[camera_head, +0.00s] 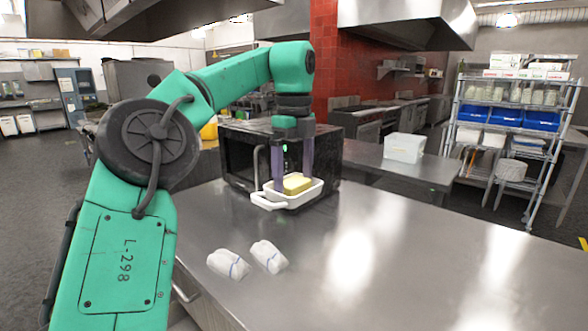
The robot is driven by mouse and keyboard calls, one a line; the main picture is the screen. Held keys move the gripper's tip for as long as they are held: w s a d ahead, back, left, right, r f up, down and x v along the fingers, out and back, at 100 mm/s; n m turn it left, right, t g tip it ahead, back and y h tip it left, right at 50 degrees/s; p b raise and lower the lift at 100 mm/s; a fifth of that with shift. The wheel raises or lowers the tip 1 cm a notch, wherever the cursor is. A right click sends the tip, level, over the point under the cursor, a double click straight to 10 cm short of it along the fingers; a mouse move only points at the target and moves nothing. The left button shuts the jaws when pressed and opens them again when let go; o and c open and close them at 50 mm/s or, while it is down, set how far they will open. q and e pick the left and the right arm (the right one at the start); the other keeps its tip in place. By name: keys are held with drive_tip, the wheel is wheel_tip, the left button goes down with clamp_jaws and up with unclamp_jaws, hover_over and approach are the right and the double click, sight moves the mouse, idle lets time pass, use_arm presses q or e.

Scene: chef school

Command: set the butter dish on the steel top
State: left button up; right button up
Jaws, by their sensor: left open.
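My right gripper is not in view.
Two white cloth bundles (228,263) lie on the near left of the steel top. The black oven (245,155) stands right behind the dish. A white box (404,147) sits on a farther counter. The right half of the top is clear.

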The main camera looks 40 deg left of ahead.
use_arm(q)
clamp_jaws()
drive_tip(key=shift+f, duration=0.1)
idle(1.6)
